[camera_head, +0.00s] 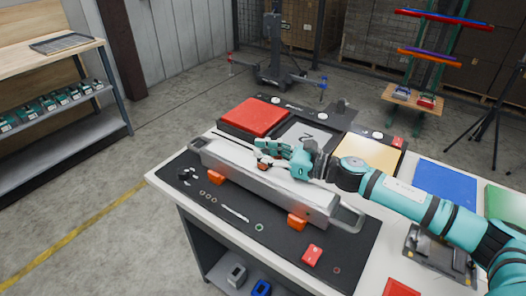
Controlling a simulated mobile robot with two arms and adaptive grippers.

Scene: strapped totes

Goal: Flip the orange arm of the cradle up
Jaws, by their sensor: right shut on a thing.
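The cradle holds a long silver metal bar (262,183) that runs diagonally across a black mat on the workbench. Orange cradle parts show at its near side, one toward the left (216,177) and one toward the right (297,222). My right gripper (263,154) reaches in from the right over the bar's far side. It is shut on a small orange piece (264,165), which looks like the cradle's orange arm; the fingers hide much of it. My left gripper is not in view.
Small rings, a pen-like tool (235,213) and a red block (312,255) lie on the black mat (215,229). A blue panel (446,184) lies at right.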

